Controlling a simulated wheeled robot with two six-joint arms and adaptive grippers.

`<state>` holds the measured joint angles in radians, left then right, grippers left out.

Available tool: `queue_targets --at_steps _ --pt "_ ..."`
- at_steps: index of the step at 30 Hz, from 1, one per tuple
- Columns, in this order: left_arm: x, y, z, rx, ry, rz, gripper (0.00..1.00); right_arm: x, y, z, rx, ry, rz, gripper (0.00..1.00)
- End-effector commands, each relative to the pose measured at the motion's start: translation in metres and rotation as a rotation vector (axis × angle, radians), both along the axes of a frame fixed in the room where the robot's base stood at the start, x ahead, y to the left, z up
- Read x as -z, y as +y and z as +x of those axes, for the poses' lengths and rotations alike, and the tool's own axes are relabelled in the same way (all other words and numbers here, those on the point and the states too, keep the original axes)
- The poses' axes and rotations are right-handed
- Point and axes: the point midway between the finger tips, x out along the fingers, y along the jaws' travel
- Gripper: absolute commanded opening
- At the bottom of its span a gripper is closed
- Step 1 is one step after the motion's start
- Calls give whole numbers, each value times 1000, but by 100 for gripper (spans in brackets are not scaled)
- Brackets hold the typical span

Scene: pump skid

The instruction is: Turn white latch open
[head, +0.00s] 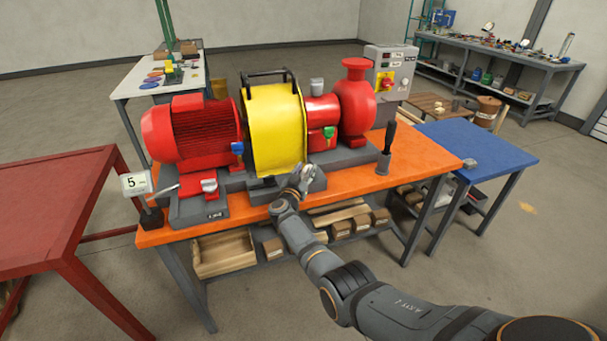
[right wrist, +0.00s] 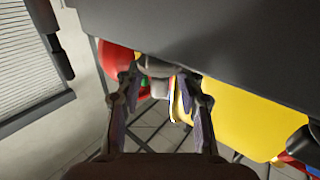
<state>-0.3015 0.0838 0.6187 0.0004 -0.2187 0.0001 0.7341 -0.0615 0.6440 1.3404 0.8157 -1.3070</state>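The pump skid stands on an orange bench (head: 370,185). Its yellow guard (head: 273,128) sits between a red motor (head: 190,130) and a red pump (head: 355,100). My right gripper (head: 305,178) is at the front of the skid's grey base, just below the guard's right edge. In the right wrist view its two fingers (right wrist: 162,92) are apart. A pale grey rounded piece (right wrist: 155,66), possibly the white latch, shows between and just beyond the fingers; contact cannot be told. In the head view the gripper mostly hides this spot. My left gripper is not in view.
A black-handled upright (head: 387,148) stands on the bench to the right. A number sign (head: 136,183) stands at the left corner. A blue table (head: 475,150) is at right, a red table (head: 50,210) at left. Blue (head: 237,148) and green (head: 328,132) parts sit on the skid.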

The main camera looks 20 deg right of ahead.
Motion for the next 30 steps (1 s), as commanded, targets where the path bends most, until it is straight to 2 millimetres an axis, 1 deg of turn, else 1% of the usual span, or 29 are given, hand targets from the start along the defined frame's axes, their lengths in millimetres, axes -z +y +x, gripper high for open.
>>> queue_targets --at_steps 5,12,16,23,26,28,30 --pt "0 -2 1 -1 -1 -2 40 1 15 -16 -1 -1 4 38" --pt "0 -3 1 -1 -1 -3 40 1 42 -44 -2 1 4 38" --pt "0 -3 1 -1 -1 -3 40 0 49 -51 -1 0 3 38" --pt "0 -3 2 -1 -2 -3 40 0 49 -52 0 0 1 38" --pt "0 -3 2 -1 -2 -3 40 -1 49 -52 -11 -7 0 27" --pt "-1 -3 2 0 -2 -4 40 -8 50 -50 -63 -39 -10 17" --pt "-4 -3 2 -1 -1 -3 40 -28 41 -38 -158 -91 -25 8"
